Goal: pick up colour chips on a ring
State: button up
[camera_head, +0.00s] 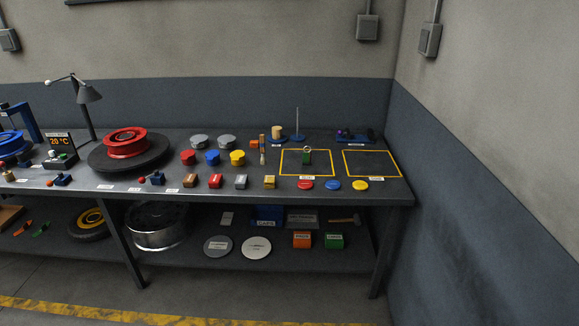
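A small green piece with a pale ring at its top (307,155) stands inside the left yellow-outlined square on the bench. It looks like the colour chips on a ring, but it is too small to make out separate chips. Nothing touches it from the sides. My gripper is not in view.
The bench (400,195) runs along the wall. The right yellow-outlined square (371,164) is empty. Coloured discs (332,185) lie at the front edge, and a thin upright rod (297,125) stands behind. A red rim on a tyre (128,145) and a lamp (88,95) are at left.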

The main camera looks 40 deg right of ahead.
aim_at(306, 156)
jog(key=z, duration=0.15)
jog(key=i, duration=0.9)
jog(key=u, duration=0.15)
jog(key=k, duration=0.85)
jog(key=z, duration=0.25)
jog(key=i, duration=0.45)
jog(key=u, duration=0.1)
